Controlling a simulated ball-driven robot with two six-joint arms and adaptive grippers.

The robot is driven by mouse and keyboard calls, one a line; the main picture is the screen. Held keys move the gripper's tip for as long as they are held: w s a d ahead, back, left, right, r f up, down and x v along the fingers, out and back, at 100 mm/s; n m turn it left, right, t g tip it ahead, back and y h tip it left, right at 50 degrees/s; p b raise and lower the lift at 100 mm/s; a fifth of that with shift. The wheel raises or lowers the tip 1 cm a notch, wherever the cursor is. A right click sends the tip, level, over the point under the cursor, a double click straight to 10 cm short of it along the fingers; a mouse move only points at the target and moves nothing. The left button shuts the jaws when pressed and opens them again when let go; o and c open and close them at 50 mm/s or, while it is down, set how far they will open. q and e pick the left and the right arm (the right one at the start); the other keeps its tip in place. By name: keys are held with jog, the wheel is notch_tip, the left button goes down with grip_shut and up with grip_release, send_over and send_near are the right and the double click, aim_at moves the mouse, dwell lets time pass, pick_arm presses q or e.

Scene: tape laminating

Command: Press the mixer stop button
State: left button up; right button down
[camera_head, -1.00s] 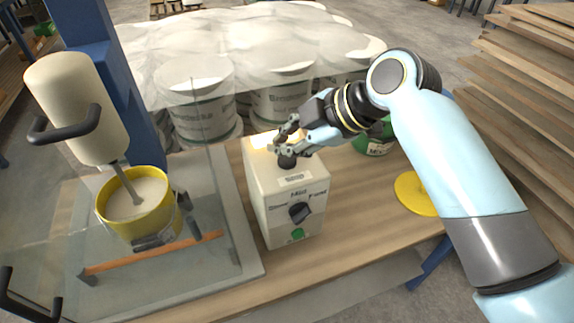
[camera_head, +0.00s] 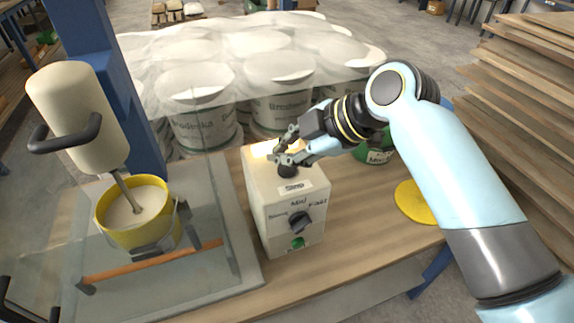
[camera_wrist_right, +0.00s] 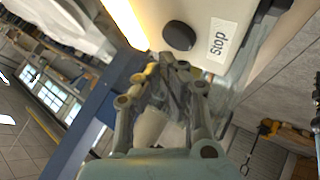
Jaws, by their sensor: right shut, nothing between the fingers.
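The mixer control box (camera_head: 269,215) is a pale box on the bench, with a black stop button (camera_head: 288,171) on its top near the "Stop" label. A dark knob and a green button are on its front. My right gripper (camera_head: 284,154) is shut and empty, with its fingertips close above and behind the stop button. In the right wrist view, the round black stop button (camera_wrist_right: 179,36) and its label lie just beyond the fingertips of my right gripper (camera_wrist_right: 168,62). I cannot tell whether they touch it. The mixer (camera_head: 76,112) stands to the left. My left gripper is not in view.
A yellow bucket (camera_head: 112,225) stands under the mixer, behind a clear guard. Wrapped white buckets (camera_head: 203,130) fill the space behind the bench. A yellow disc (camera_head: 418,201) lies to the right. Stacked boards (camera_head: 530,110) stand at the far right.

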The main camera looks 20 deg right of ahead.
aim_at(285, 170)
dwell(0.4)
jog(key=shift+f, duration=0.45)
jog(key=shift+f+b, duration=0.35)
jog(key=shift+f, duration=0.1)
dwell(0.5)
dwell(0.4)
jog(key=shift+r+p, duration=0.9)
jog(key=shift+p, duration=0.05)
jog(key=shift+r, duration=0.1)
notch_tip(285, 170, up, 5)
jog(key=p, duration=0.5)
